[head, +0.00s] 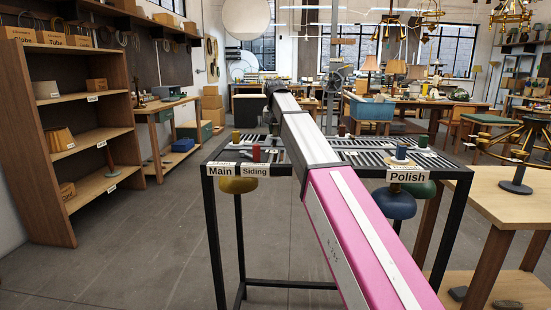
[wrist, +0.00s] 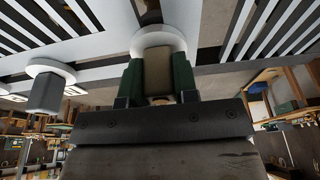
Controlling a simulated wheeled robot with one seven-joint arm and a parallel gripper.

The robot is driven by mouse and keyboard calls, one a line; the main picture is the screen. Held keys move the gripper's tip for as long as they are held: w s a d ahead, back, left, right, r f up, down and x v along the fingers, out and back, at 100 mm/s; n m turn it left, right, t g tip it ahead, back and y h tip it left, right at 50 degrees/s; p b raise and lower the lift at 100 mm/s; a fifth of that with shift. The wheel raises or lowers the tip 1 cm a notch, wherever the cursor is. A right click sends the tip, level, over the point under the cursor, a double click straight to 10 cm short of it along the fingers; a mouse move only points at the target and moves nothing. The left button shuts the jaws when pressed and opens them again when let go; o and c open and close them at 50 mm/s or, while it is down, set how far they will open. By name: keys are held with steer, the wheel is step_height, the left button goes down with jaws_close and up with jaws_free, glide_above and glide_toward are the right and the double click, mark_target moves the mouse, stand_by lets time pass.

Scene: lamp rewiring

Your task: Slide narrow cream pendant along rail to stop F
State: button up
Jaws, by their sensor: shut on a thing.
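In the wrist view my gripper (wrist: 157,85) is shut on a dull cream-tan knob (wrist: 157,68), with a dark green finger on each side. A pale round collar (wrist: 158,36) sits at the knob's far end, against the slotted rail frame. The shade belonging to this knob is hidden, so I cannot tell its width. In the head view the black-framed rail rack (head: 211,225) stands ahead, and my arm crosses its middle and hides my gripper. The rack carries labels Main (head: 219,171), Siding (head: 255,170) and Polish (head: 408,177). No stop F label is readable.
A yellow shade (head: 237,185) hangs at the rack's left; blue (head: 394,204) and green (head: 425,189) shades hang at its right. In the wrist view a grey knob (wrist: 45,92) is left of my gripper. A wooden table (head: 510,200) stands right of the rack.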

steer(key=s, duration=1.3)
steer(key=shift+a, duration=0.2)
steer(key=shift+d, duration=0.1)
stand_by(0.3)
steer(key=d, duration=2.1)
steer(key=shift+s+d, duration=0.4)
stand_by(0.3)
steer(key=shift+s+d, duration=0.15)
steer(key=shift+d, duration=2.8)
steer(key=o, duration=0.9)
steer(key=shift+o, duration=0.2)
